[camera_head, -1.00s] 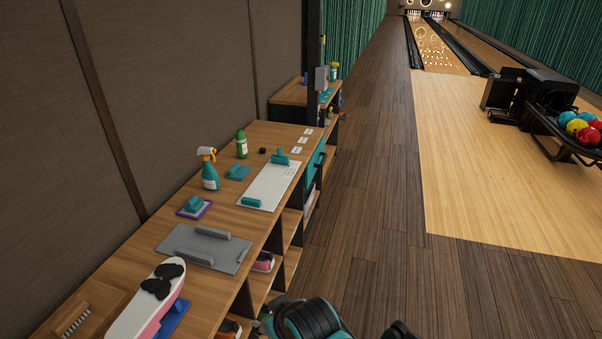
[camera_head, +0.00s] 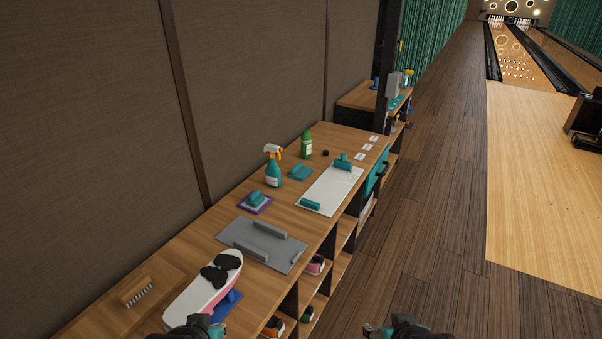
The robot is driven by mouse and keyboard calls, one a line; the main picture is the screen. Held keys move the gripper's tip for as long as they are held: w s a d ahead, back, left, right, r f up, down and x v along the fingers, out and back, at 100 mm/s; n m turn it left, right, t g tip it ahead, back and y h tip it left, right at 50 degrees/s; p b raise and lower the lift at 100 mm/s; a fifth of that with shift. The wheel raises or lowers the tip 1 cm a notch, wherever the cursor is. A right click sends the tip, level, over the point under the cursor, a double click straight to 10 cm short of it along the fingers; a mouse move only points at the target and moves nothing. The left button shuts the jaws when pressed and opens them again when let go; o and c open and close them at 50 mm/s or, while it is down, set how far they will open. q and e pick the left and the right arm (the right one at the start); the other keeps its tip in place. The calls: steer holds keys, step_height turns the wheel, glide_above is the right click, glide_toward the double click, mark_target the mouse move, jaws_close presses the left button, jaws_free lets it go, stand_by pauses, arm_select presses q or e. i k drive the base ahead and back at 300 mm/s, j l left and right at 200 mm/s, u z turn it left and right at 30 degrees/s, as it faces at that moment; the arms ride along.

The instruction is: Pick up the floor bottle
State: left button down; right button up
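Two bottles stand upright on the wooden counter (camera_head: 172,262). One is a green bottle (camera_head: 306,146) with a pale label, towards the back. The other is a teal spray bottle (camera_head: 273,172) with a white and orange trigger head, just in front of it to the left. I cannot tell which is the floor bottle, and I see no bottle on the floor. My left gripper (camera_head: 196,328) is at the bottom edge, by the near end of the counter. My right gripper (camera_head: 392,330) is at the bottom edge, right of the counter. Both are cut off, far from the bottles.
Shoes sit on shelves below. A dark post (camera_head: 387,60) rises behind. The wooden floor (camera_head: 430,180) at right is clear.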

mark_target(306, 138)
steer(key=i+l, duration=0.6)
steer(key=l, duration=0.15)
steer(key=i+l, duration=1.2)
steer(key=l, duration=0.25)
steer(key=i+l, duration=0.65)
steer(key=l+u, duration=0.1)
steer(key=u, duration=0.3)
steer(key=i+l+u, duration=0.1)
steer(key=u, duration=0.35)
steer(key=l+u, duration=0.1)
steer(key=u, duration=0.3)
steer(key=i+l+u, duration=0.1)
steer(key=u, duration=0.35)
steer(key=l+u, duration=0.2)
steer(key=u, duration=0.2)
steer(key=i+j+u, duration=0.15)
steer(key=i+u, duration=0.35)
steer(key=k, duration=0.1)
